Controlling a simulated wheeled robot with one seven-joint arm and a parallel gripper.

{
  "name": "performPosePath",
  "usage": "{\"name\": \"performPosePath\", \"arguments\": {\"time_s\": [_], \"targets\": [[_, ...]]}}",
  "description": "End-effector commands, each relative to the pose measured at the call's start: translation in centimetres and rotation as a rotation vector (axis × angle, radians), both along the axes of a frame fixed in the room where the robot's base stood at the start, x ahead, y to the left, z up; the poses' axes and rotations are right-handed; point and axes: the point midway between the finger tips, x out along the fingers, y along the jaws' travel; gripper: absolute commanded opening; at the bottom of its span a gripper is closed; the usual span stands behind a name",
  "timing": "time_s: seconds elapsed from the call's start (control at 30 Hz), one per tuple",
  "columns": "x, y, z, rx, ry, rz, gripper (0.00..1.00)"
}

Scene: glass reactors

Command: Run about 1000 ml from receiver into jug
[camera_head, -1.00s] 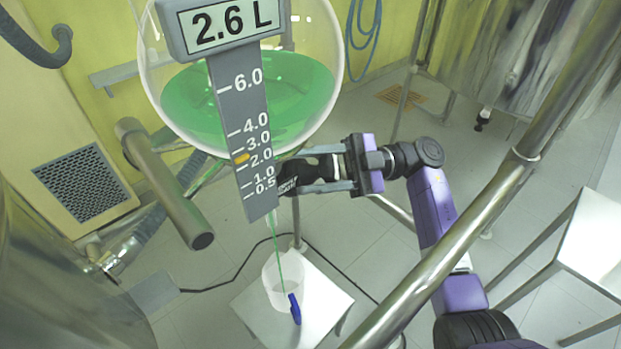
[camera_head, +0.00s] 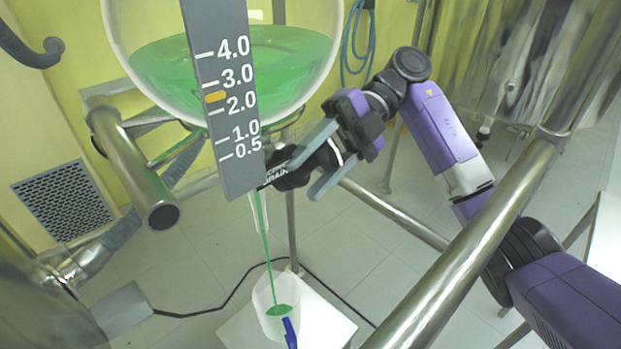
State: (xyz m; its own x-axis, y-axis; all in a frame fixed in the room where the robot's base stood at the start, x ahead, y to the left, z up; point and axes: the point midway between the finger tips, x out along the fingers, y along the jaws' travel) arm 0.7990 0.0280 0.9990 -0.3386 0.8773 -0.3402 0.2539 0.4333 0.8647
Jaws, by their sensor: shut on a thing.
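The receiver (camera_head: 130,45) is a round glass vessel with green liquid (camera_head: 180,65) in it. A thin green stream (camera_head: 266,245) runs down from the outlet into the white translucent jug (camera_head: 264,296). Green liquid (camera_head: 278,310) shows inside the jug. The jug's blue handle (camera_head: 290,333) faces the front. The readout is out of view.
The jug stands on a small white stand (camera_head: 325,318). A thick steel rail (camera_head: 470,240) crosses the right front, near my arm. A capped steel pipe (camera_head: 140,180) is at the left. A black cable (camera_head: 215,309) runs along the floor.

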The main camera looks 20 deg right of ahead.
Motion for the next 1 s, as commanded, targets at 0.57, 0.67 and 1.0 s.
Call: {"name": "performPosePath", "arguments": {"time_s": [0.57, 0.67, 1.0], "targets": [[-0.21, -0.25, -0.6, -0.079, -0.097, 0.078, 0.04], [-0.21, -0.24, -0.59, -0.078, -0.098, 0.078, 0.04], [-0.17, -0.2, -0.53, -0.077, -0.098, 0.076, 0.67]]}}
